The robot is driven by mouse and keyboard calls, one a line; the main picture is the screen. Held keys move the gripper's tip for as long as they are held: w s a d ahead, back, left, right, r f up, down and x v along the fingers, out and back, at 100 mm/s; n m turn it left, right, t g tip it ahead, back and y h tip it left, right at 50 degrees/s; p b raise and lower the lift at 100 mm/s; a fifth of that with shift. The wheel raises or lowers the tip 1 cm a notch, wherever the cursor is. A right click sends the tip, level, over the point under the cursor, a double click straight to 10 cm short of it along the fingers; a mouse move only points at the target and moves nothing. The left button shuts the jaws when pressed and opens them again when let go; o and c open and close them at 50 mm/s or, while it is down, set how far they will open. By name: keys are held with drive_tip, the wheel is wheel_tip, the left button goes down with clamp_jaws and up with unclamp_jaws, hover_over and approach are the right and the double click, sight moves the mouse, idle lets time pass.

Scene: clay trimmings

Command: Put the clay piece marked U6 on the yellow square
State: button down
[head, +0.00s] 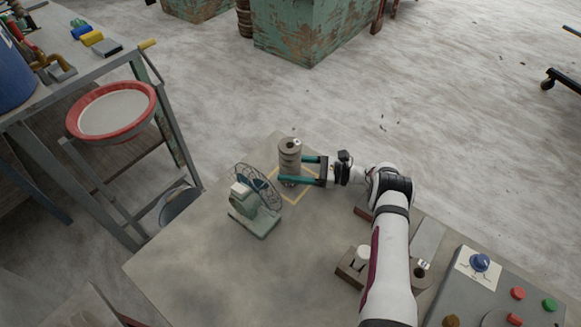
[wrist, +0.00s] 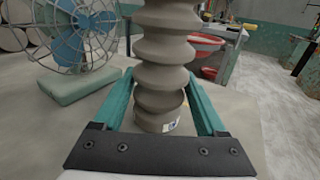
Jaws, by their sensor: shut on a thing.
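A tall grey-brown ribbed clay piece (head: 290,155) stands upright between the two teal fingers of my gripper (head: 296,170). In the wrist view the ribbed piece (wrist: 165,60) fills the space between the fingers, with a small label low on it that I cannot read. My gripper is shut on this piece. The yellow square (head: 300,199) is a thin outline on the table; the piece is over or in it, and partly hides it. Whether its base touches the table is unclear.
A small fan (head: 252,200) stands close on the left of the held piece; it also shows in the wrist view (wrist: 85,35). Another clay piece (head: 361,257) sits in a brown holder, and a labelled one (head: 420,272) lies nearby. A control box (head: 490,290) is at front right.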

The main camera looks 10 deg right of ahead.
drive_tip(key=shift+f, duration=0.15)
unclamp_jaws()
